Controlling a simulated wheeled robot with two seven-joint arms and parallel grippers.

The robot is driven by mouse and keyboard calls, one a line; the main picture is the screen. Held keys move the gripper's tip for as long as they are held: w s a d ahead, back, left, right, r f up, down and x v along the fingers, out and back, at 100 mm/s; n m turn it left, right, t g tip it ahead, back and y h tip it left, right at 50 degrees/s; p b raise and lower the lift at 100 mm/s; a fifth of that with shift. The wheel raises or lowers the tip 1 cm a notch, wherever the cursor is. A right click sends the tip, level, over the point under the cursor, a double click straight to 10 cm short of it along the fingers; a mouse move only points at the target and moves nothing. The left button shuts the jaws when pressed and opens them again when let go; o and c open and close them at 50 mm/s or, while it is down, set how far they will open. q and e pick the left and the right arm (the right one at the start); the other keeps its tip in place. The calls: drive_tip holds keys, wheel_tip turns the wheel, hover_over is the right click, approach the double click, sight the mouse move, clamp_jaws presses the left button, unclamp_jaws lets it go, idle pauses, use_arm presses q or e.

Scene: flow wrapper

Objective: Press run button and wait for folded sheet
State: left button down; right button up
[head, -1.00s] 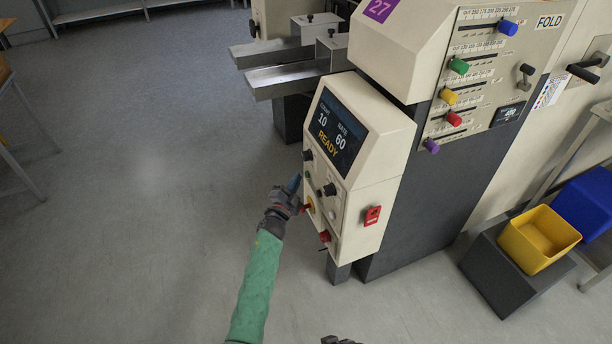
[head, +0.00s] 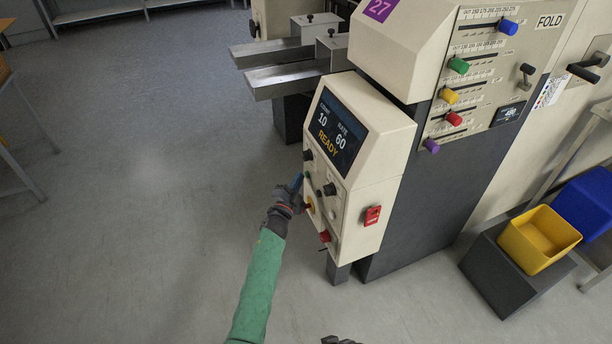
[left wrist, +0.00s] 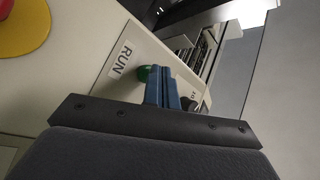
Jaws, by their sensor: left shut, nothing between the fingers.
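The control panel (head: 357,143) on the machine has a screen reading READY, with 10 and RATE 60. In the left wrist view a green button (left wrist: 144,73) sits beside a RUN label (left wrist: 123,59), partly hidden by my fingers. My left gripper (head: 297,183) is at the panel's left face, its blue fingertips shut and empty. In the left wrist view the shut fingertips (left wrist: 168,72) point at the panel right beside the green button. I cannot tell whether they touch it. A small dark piece at the head view's bottom edge may be my right gripper; its jaws cannot be made out.
A red and yellow control (head: 309,204) and a red knob (head: 325,236) sit low on the panel. A red switch (head: 372,215) is on its side. Metal rails (head: 285,78) jut out behind. A yellow bin (head: 538,240) and blue bin (head: 588,203) stand right.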

use_arm(q)
drive_tip(key=shift+w+d, duration=0.15)
drive_tip(key=shift+d, duration=0.2)
idle(0.5)
drive_tip(key=shift+a, duration=0.15)
drive_tip(key=shift+s+a, duration=0.25)
drive_tip(key=shift+a, duration=0.4)
drive_tip(key=a, duration=0.1)
drive_tip(key=s+a+p, duration=0.1)
drive_tip(key=a, duration=0.1)
drive_tip(key=a+p, duration=0.1)
drive_tip(key=shift+s+a, duration=0.3)
drive_tip(key=shift+a, duration=0.05)
idle(0.4)
idle(0.5)
